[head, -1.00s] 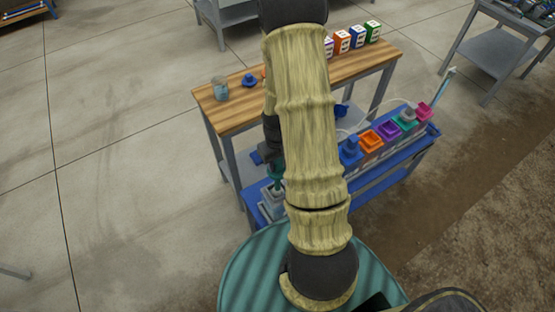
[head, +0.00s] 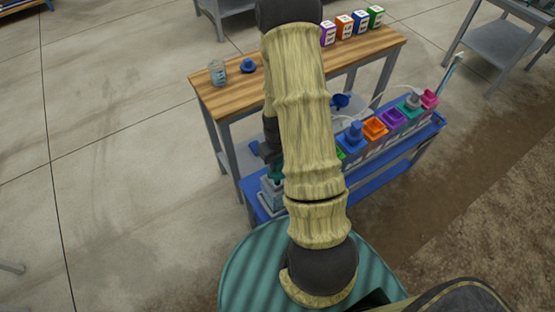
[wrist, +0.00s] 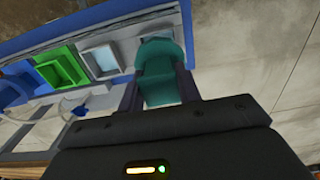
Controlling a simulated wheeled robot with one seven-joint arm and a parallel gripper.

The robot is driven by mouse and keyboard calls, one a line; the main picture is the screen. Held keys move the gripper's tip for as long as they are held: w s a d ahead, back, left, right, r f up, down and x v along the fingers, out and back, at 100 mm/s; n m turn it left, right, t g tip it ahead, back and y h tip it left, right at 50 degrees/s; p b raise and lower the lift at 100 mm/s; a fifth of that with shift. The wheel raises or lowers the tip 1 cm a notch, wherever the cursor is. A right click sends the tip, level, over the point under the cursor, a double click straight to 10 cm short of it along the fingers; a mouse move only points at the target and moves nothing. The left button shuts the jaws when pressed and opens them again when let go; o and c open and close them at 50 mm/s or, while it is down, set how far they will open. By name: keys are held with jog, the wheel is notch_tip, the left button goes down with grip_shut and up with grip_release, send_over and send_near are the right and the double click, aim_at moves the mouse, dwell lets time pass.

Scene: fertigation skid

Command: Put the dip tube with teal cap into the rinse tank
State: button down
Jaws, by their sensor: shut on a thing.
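The teal cap (wrist: 158,72) of the dip tube sits between the two fingers of my gripper (wrist: 158,88) in the wrist view; the gripper is shut on it. The tube below the cap is hidden. In the head view my arm covers most of the gripper, and a bit of the teal cap (head: 277,172) shows at its left edge. A pale grey open container (head: 270,198), which may be the rinse tank, stands at the left end of the blue skid, close under the cap. A pale-rimmed container (wrist: 103,60) shows just left of the cap in the wrist view.
The blue skid (head: 385,178) carries a row of coloured open containers, including an orange one (head: 375,128) and a purple one (head: 393,117). A wooden bench (head: 240,95) behind holds a glass jar (head: 218,73), a blue item (head: 248,66) and several labelled boxes. The floor at left is clear.

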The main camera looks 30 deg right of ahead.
jog(key=shift+f+b, duration=1.2)
jog(key=shift+f, duration=0.8)
jog(key=c, duration=0.9)
grip_release()
jog(key=shift+r, duration=0.15)
notch_tip(320, 180, up, 17)
jog(key=p, duration=0.1)
